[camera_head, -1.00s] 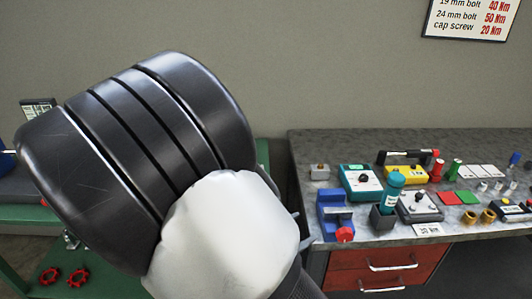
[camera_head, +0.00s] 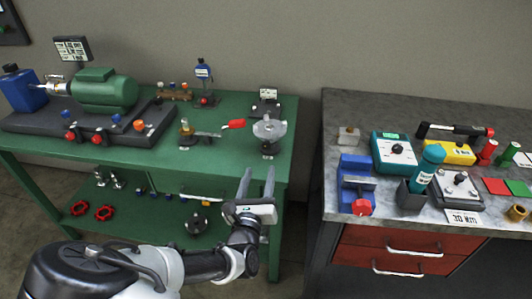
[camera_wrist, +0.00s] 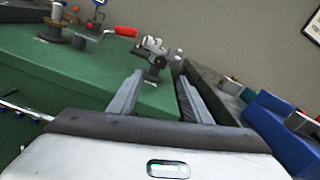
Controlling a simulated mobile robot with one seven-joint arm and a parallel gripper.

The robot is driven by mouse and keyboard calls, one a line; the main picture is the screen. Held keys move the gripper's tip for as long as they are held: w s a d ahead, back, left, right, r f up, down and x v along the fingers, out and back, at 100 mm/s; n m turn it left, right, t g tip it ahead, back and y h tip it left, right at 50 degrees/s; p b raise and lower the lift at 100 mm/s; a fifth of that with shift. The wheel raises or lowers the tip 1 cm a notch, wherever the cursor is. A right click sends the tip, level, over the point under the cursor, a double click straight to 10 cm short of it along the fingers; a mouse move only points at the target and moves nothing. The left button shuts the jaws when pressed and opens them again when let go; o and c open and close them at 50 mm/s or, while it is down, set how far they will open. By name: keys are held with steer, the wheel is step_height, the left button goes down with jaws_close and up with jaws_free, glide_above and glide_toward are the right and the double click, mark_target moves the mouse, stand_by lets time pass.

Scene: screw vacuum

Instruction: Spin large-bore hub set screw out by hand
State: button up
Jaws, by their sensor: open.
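My gripper (camera_head: 259,173) is open and empty, its two fingers pointing up and forward in front of the green bench's right end. In the wrist view my gripper (camera_wrist: 159,80) has its fingers apart, with only air and bench between them. A round grey metal hub-like part (camera_head: 269,129) sits on a small stand near the bench's right end, beyond my fingertips. The grey part also shows in the wrist view (camera_wrist: 157,49), just past the fingers and not touched. I cannot make out a set screw on it, nor tell whether it is the large-bore hub.
The green bench (camera_head: 225,165) also holds a red-handled tool (camera_head: 234,124), a brass-topped fixture (camera_head: 187,130) and a green motor (camera_head: 104,91). A grey workbench (camera_head: 335,115) stands close on the right, with a blue clamp-like device (camera_head: 353,183) near its edge. A narrow gap separates the benches.

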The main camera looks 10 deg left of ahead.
mark_target(267, 146)
steer(key=w, duration=0.3)
steer(key=w+b, duration=0.1)
steer(key=w, duration=0.6)
steer(key=shift+w+a, duration=0.25)
steer(key=shift+w, duration=0.15)
steer(key=c, duration=1)
steer(key=shift+c, duration=0.2)
steer(key=shift+r, duration=0.2)
